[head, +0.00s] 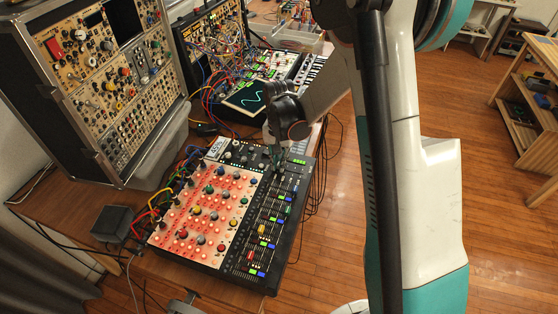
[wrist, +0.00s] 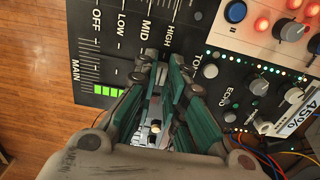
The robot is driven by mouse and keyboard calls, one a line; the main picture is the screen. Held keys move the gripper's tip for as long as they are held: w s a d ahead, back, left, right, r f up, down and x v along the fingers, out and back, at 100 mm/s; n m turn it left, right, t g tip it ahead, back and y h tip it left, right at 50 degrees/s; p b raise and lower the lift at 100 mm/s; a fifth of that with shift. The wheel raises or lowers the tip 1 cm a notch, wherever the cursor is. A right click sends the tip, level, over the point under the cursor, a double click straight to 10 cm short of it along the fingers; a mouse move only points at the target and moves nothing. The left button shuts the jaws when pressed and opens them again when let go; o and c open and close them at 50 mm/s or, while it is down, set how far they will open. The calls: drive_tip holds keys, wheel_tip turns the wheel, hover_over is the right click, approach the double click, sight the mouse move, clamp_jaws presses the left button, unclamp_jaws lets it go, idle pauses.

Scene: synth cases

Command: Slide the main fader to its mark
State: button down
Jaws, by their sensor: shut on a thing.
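The mixer (head: 212,215) lies flat on the bench, with red-lit knobs on its left and a black fader strip on its right. My gripper (head: 278,160) is low at the strip's far end. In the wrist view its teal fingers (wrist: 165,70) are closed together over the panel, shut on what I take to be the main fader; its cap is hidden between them. The MAIN label (wrist: 77,71) is printed at the panel edge, left of the fingers. OFF, LOW, MID and HIGH labels show above. I cannot tell which line is the mark.
A black screen unit (head: 245,98) with a wavy trace and patch cables lies just beyond the mixer. A tall modular case (head: 95,85) stands at the left. A black power box (head: 111,222) sits left of the mixer.

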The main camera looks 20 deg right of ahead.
sight(303, 174)
drive_tip(key=s+d, duration=0.1)
drive_tip(key=d, duration=0.1)
drive_tip(key=s+d, duration=0.3)
drive_tip(key=d, duration=0.1)
drive_tip(key=shift+s+d, duration=0.15)
drive_tip(key=shift+s, duration=0.15)
drive_tip(key=c, duration=1.6)
unclamp_jaws()
drive_tip(key=shift+c, duration=0.2)
wheel_tip(303, 174, up, 12)
drive_tip(key=s+a+r+n+t, duration=0.3)
drive_tip(key=s+r, duration=0.2)
drive_tip(key=s, duration=0.4)
drive_tip(key=s+a+r+n+t, duration=0.3)
drive_tip(key=s+r+n+t, duration=0.1)
drive_tip(key=s, duration=0.5)
drive_tip(key=shift+s+a+r, duration=0.15)
drive_tip(key=shift+a+r, duration=0.1)
drive_tip(key=shift+r, duration=0.3)
